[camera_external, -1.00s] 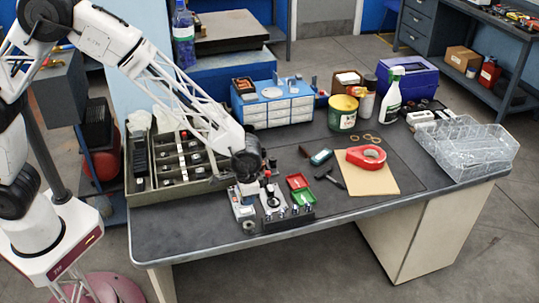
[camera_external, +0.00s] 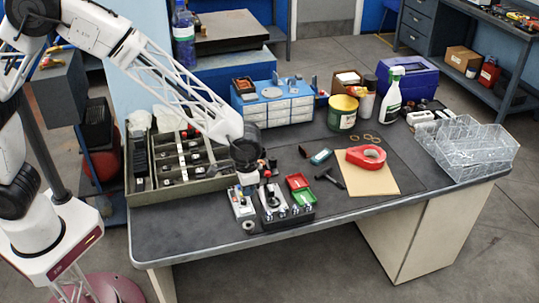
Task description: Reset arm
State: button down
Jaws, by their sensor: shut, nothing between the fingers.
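My gripper (camera_external: 249,180) hangs from the arm's dark wrist above the electrode gear near the front middle of the bench, shut and empty. Its fingertips are small and partly lost against the gear behind. Below it stand a grey device (camera_external: 243,207) and a dark holder (camera_external: 285,213) with several silver-tipped pieces.
A compartment box (camera_external: 180,165) with black parts is at left, under my forearm. A blue drawer unit (camera_external: 275,105) stands behind. A red tape roll (camera_external: 366,156) lies on a tan board (camera_external: 368,180). A clear basket (camera_external: 468,148) sits at right. The bench's front left is bare.

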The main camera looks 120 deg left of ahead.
dwell(0.3)
jog(key=s+d+r+m, duration=0.2)
jog(key=s+d+r, duration=0.2)
jog(key=d+r, duration=0.4)
jog(key=s+d+r+m+t, duration=0.1)
jog(key=s+d+r, duration=0.4)
jog(key=d, duration=0.4)
jog(key=s+d+r+m, duration=0.2)
jog(key=s+d+r, duration=0.2)
jog(key=d+r, duration=0.4)
jog(key=s+d+r+m, duration=0.1)
jog(key=s+d+m, duration=0.1)
jog(key=s+d, duration=0.6)
jog(key=s+d+r+m+t, duration=0.1)
jog(key=s+d+r+m, duration=0.1)
jog(key=s+d, duration=0.6)
jog(key=shift+s+d+r+t, duration=0.15)
jog(key=shift+s+r+t, duration=0.15)
jog(key=shift+s, duration=3.4)
jog(key=shift+w, duration=0.15)
